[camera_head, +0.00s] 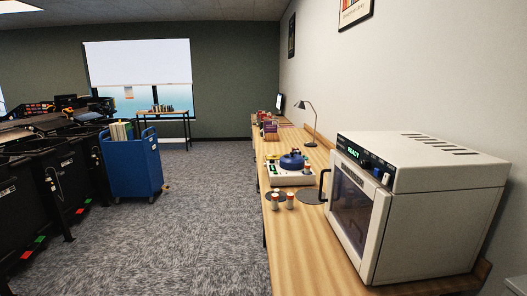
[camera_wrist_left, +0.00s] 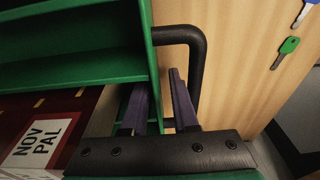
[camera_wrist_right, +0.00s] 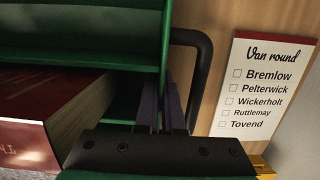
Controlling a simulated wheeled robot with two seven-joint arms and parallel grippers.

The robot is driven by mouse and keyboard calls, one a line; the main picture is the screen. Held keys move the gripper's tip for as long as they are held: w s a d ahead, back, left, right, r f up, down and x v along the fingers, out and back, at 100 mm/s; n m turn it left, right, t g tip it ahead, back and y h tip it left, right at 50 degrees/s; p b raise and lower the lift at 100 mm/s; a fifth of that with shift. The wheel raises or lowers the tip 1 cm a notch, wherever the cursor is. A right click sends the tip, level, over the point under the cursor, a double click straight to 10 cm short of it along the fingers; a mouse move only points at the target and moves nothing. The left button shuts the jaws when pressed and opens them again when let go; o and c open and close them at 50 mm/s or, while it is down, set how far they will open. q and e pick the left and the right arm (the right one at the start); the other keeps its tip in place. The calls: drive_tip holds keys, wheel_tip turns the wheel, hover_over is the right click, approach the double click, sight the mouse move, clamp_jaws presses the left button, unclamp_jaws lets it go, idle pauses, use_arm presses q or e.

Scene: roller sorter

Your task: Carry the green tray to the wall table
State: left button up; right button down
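The green tray shows in the left wrist view (camera_wrist_left: 85,62) and the right wrist view (camera_wrist_right: 85,50), with a black handle at each end. My left gripper (camera_wrist_left: 157,78) has one finger inside the tray's end wall and one between wall and handle, with a visible gap. My right gripper (camera_wrist_right: 162,85) straddles the other end wall, its fingers close against it. A red book (camera_wrist_right: 50,110) and a book with a white NOV PAL label (camera_wrist_left: 40,140) show by the tray's inside. The head view shows neither tray nor grippers. A long wooden table (camera_head: 300,240) runs along the right wall.
A white oven (camera_head: 430,215), a lamp (camera_head: 305,110) and small items stand on the long table. A small table (camera_head: 165,116) stands under the window. A blue cart (camera_head: 135,165) and black bins (camera_head: 70,185) line the left. Grey carpet between is clear.

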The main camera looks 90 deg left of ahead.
use_arm(q)
drive_tip(key=shift+d, duration=0.1)
wheel_tip(320, 180, up, 14)
drive_tip(key=s, duration=0.2)
use_arm(e)
drive_tip(key=shift+a+r, duration=0.1)
idle(1.7)
use_arm(q)
drive_tip(key=a+r, duration=0.5)
drive_tip(key=a, duration=0.4)
drive_tip(key=shift+a, duration=0.15)
idle(0.7)
drive_tip(key=shift+w, duration=0.1)
use_arm(e)
drive_tip(key=c, duration=1.2)
unclamp_jaws()
drive_tip(key=shift+o, duration=0.2)
wheel_tip(320, 180, up, 14)
drive_tip(key=s, duration=0.2)
idle(0.3)
